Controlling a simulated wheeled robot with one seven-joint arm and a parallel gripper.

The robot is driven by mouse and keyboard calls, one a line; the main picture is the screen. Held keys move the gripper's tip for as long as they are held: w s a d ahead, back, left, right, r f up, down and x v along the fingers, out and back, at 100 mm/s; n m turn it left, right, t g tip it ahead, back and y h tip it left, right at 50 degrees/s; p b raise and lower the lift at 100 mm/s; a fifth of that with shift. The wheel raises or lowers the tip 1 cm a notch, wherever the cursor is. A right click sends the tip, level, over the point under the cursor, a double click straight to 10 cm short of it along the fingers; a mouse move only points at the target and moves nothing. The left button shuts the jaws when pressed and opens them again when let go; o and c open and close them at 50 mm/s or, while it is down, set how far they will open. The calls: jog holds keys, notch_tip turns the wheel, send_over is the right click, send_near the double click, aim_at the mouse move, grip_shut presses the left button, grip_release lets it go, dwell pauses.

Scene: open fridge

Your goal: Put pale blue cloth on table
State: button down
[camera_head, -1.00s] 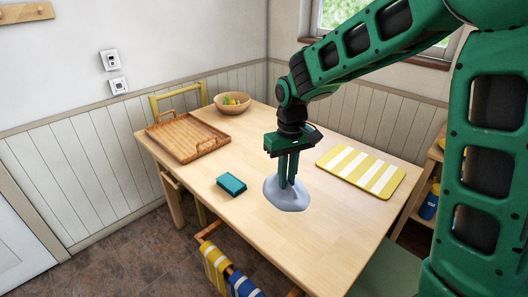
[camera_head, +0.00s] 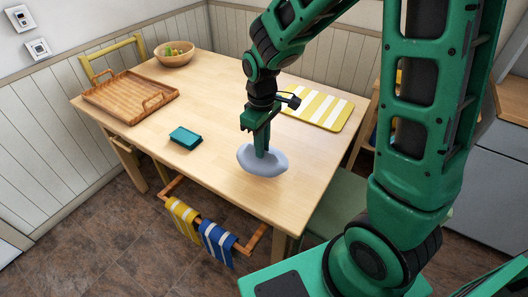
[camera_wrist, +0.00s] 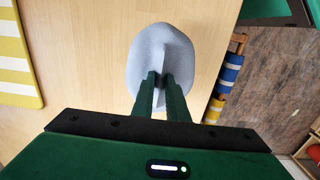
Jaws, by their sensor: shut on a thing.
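The pale blue cloth (camera_head: 263,161) is a small, rounded, bunched shape at the front part of the wooden table (camera_head: 225,185). My gripper (camera_head: 262,153) points down over it and is shut on it. In the wrist view the two fingers of my gripper (camera_wrist: 162,88) pinch a ridge of the cloth (camera_wrist: 160,50) from both sides. The cloth is on or just above the table top; I cannot tell if it bears its full weight on it.
A teal box (camera_head: 185,137) lies left of the cloth. A yellow and white striped mat (camera_head: 318,108) lies behind it. Striped towels (camera_head: 200,230) hang on a rail at the table's near side. The table's front middle is bare.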

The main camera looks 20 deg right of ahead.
aim_at(266, 154)
jog(key=shift+w+d+f, duration=0.4)
jog(key=shift+d+f, duration=0.1)
jog(key=shift+d, duration=0.15)
jog(key=shift+d+f, duration=0.1)
jog(key=shift+f, duration=1.9)
jog(key=shift+f, duration=0.1)
jog(key=c, duration=1.7)
grip_release()
jog(key=shift+c, duration=0.2)
notch_tip(266, 154, up, 12)
jog(key=shift+w+f, duration=0.1)
jog(key=shift+f, duration=0.15)
jog(key=shift+r, duration=0.4)
